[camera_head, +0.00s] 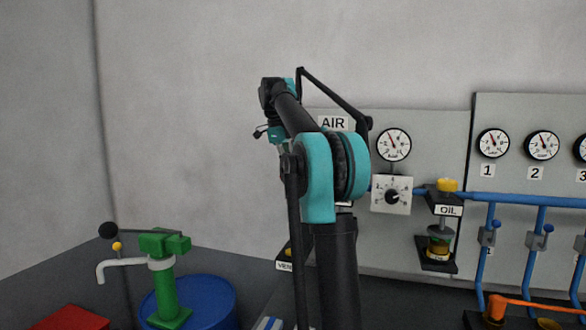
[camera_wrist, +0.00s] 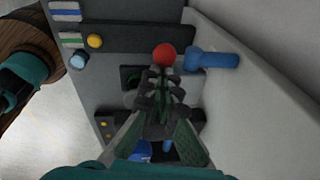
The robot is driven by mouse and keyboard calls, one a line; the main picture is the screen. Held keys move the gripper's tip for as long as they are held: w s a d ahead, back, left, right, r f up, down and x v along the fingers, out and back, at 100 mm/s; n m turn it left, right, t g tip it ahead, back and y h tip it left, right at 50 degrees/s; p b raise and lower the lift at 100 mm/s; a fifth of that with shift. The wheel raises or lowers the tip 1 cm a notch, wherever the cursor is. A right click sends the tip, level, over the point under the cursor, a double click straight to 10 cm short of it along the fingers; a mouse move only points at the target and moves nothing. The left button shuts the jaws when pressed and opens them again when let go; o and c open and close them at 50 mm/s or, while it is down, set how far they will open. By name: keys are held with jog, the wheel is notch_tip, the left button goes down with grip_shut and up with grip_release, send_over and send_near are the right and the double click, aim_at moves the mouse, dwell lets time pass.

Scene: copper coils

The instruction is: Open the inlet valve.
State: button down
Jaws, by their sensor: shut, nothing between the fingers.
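A red ball-shaped knob (camera_wrist: 164,56) shows just beyond my fingertips in the wrist view, beside a short blue pipe (camera_wrist: 212,58). It may be the inlet valve's handle, but no label for it is readable. My gripper (camera_wrist: 161,78) is shut and empty, its tips pointing toward the knob. I cannot tell whether they touch it. The valve's body is mostly hidden behind my fingers. In the head view my arm covers the area under the AIR sign (camera_head: 333,123), so the knob does not show there.
A panel with a round gauge (camera_head: 394,145), a white dial box (camera_head: 391,195) and an oil unit (camera_head: 439,245) is right of my arm. A blue pipe (camera_head: 520,199) runs along the right panel.

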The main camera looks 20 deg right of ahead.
jog(key=shift+w+a+f, duration=0.2)
jog(key=shift+a+f, duration=0.05)
jog(key=shift+a, duration=0.1)
jog(key=shift+s+d+f, duration=0.4)
jog(key=shift+d, duration=0.25)
